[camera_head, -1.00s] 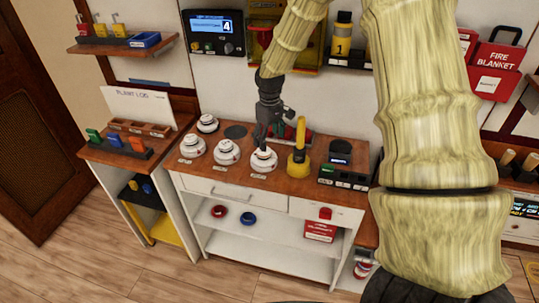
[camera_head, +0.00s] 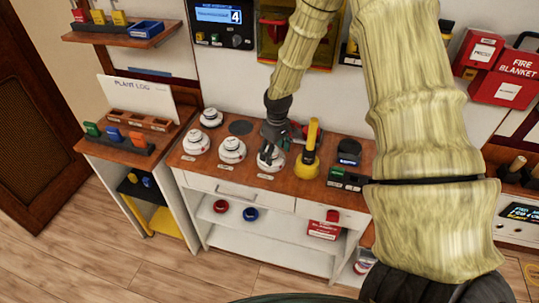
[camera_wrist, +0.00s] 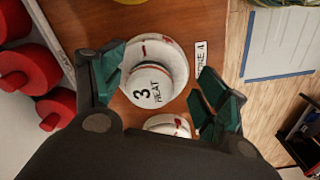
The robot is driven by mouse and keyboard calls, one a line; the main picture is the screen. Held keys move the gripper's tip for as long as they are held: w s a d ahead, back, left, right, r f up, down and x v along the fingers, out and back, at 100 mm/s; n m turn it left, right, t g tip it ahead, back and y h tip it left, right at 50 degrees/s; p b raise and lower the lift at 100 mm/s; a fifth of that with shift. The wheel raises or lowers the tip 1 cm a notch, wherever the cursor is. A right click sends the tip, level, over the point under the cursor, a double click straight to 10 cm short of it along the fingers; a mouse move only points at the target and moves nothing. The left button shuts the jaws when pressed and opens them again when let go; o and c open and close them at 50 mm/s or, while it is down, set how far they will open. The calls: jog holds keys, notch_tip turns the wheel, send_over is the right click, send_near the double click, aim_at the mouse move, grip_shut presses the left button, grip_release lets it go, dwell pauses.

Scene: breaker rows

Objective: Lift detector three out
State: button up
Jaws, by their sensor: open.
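Detector three (camera_wrist: 160,72) is a round white unit marked "3 HEAT" on the wooden counter (camera_head: 222,172). In the head view, the white detector (camera_head: 270,161) under my gripper (camera_head: 271,150) is partly covered by the fingers. In the wrist view, the green-padded fingers of my gripper (camera_wrist: 163,83) are spread apart, one on each side of detector three. The jaws are open and hold nothing. I cannot tell whether either pad touches it. Another white round unit (camera_wrist: 168,125) shows in the wrist view, partly hidden by my gripper's body.
More white detectors (camera_head: 232,149) stand to the left on the counter. A yellow-handled tool (camera_head: 308,158) stands close to the right of my gripper, with a black unit (camera_head: 347,165) beyond. Red round objects (camera_wrist: 28,70) lie at the left of the wrist view.

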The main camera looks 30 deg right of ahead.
jog(key=shift+s+d+r, duration=0.1)
jog(key=shift+s+r, duration=0.25)
jog(key=shift+c, duration=0.5)
jog(key=w+f, duration=0.1)
jog(key=w, duration=0.1)
jog(key=w+f, duration=0.1)
jog(key=w, duration=0.1)
jog(key=shift+f, duration=0.4)
jog(key=c, duration=1)
jog(key=shift+s+a+r, duration=0.1)
jog(key=shift+a+r, duration=0.05)
jog(key=shift+a, duration=0.05)
jog(key=shift+c, duration=0.3)
jog(key=shift+s+d+r, duration=0.15)
jog(key=shift+s+r, duration=0.1)
jog(key=shift+s, duration=0.2)
jog(key=shift+w+f, duration=0.15)
jog(key=shift+f, duration=0.05)
jog(key=shift+r, duration=0.15)
